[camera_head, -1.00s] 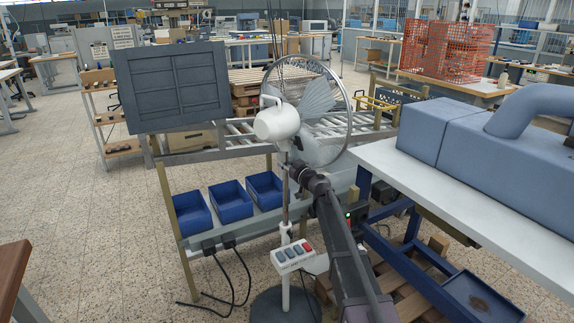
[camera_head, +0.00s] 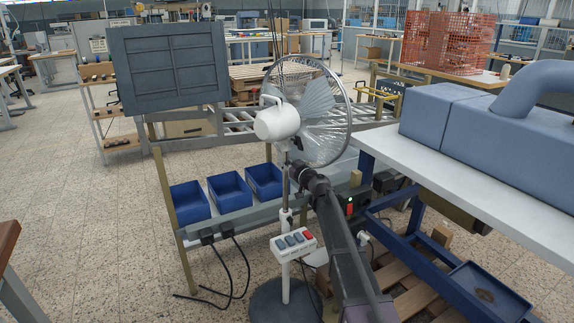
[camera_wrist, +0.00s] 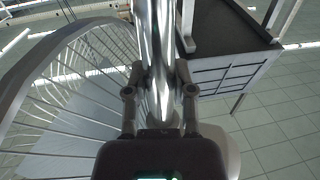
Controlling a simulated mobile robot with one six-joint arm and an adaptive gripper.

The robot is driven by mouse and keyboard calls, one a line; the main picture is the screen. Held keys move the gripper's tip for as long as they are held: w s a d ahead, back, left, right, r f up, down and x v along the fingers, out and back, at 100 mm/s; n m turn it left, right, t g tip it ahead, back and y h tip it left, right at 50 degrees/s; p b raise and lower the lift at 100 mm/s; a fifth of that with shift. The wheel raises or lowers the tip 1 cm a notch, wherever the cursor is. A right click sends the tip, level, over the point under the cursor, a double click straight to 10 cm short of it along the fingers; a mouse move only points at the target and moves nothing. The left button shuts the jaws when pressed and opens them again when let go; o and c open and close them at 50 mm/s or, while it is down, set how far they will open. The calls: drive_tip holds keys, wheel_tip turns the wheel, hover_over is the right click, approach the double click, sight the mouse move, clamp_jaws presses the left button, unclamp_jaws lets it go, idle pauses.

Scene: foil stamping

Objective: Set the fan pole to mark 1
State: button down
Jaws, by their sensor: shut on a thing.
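The standing fan (camera_head: 308,115) has a white motor housing (camera_head: 277,122) and a round wire guard. Its thin pole (camera_head: 284,188) rises from a dark round base (camera_head: 284,302), past a white collar and a control box (camera_head: 293,245) with several grey buttons and a red one. My gripper (camera_head: 296,172) is at the upper pole, just under the fan head. In the wrist view my gripper (camera_wrist: 160,98) has its fingers on both sides of the shiny pole (camera_wrist: 158,50), shut on it. The guard (camera_wrist: 60,85) is close on the left. I cannot make out any marks on the pole.
A rack with blue bins (camera_head: 229,193) stands behind and left of the fan, with a dark panel (camera_head: 169,66) above. A white-topped table (camera_head: 470,150) with a blue machine is close on the right. Black cables (camera_head: 236,275) hang to the floor left of the pole.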

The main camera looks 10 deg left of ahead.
drive_tip(key=shift+f, duration=0.1)
drive_tip(key=c, duration=0.8)
unclamp_jaws()
drive_tip(key=o, duration=0.4)
drive_tip(key=shift+w+f, duration=0.1)
drive_tip(key=shift+f, duration=0.1)
drive_tip(key=shift+c, duration=0.2)
drive_tip(key=shift+r, duration=0.1)
drive_tip(key=shift+s+d, duration=0.1)
drive_tip(key=shift+s, duration=0.1)
drive_tip(key=v, duration=1.1)
drive_tip(key=shift+s+d, duration=0.2)
drive_tip(key=shift+d, duration=0.05)
drive_tip(key=shift+s, duration=0.1)
